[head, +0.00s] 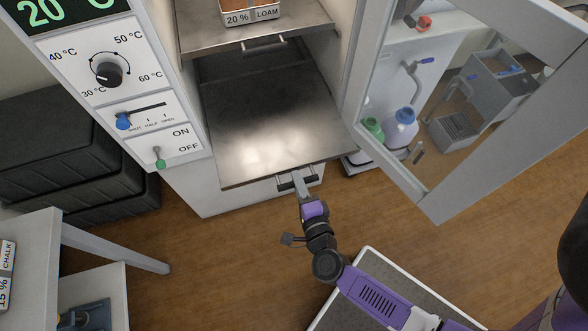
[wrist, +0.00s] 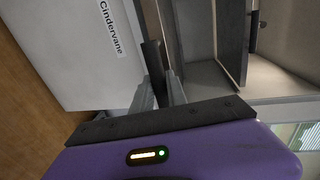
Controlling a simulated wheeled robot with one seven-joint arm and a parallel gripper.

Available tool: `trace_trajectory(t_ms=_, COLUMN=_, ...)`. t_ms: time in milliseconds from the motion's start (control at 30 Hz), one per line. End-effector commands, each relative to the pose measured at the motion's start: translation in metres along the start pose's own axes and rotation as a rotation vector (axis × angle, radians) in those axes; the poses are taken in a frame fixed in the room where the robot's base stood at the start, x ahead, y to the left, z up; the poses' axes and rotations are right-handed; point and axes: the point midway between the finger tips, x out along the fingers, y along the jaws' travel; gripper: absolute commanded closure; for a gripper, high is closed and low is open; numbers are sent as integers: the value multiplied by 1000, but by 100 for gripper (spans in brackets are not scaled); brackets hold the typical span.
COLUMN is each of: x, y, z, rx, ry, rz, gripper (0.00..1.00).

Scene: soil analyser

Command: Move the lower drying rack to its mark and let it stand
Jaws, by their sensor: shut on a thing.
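The lower drying rack (head: 270,125) is a bare grey metal shelf. In the head view it is drawn well out of the open drying cabinet, past the upper rack. My gripper (head: 298,181) is at its front edge, shut on the rack's dark bar handle (head: 312,180). In the wrist view the two fingers (wrist: 160,92) close on the dark handle (wrist: 152,58). I cannot make out a mark for the rack in either view.
The upper rack (head: 200,38) bears a box labelled 20 % loam (head: 250,16). The glass cabinet door (head: 440,200) stands open at right. The control panel (head: 125,90) is at left. A white table (head: 30,240) stands at lower left.

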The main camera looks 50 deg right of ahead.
Motion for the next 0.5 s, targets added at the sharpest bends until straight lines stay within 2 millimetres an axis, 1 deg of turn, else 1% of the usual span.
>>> trace_trajectory(t_ms=100, x=-4, y=1, z=1, rx=0, ry=-3, rz=1, gripper=100)
trace_trajectory(t_ms=400, x=-4, y=1, z=1, rx=-1, ry=-3, rz=2, gripper=100)
trace_trajectory(t_ms=433, x=-4, y=1, z=1, rx=-1, ry=-3, rz=2, gripper=76)
trace_trajectory(t_ms=500, x=-3, y=1, z=1, rx=0, ry=-3, rz=1, gripper=62)
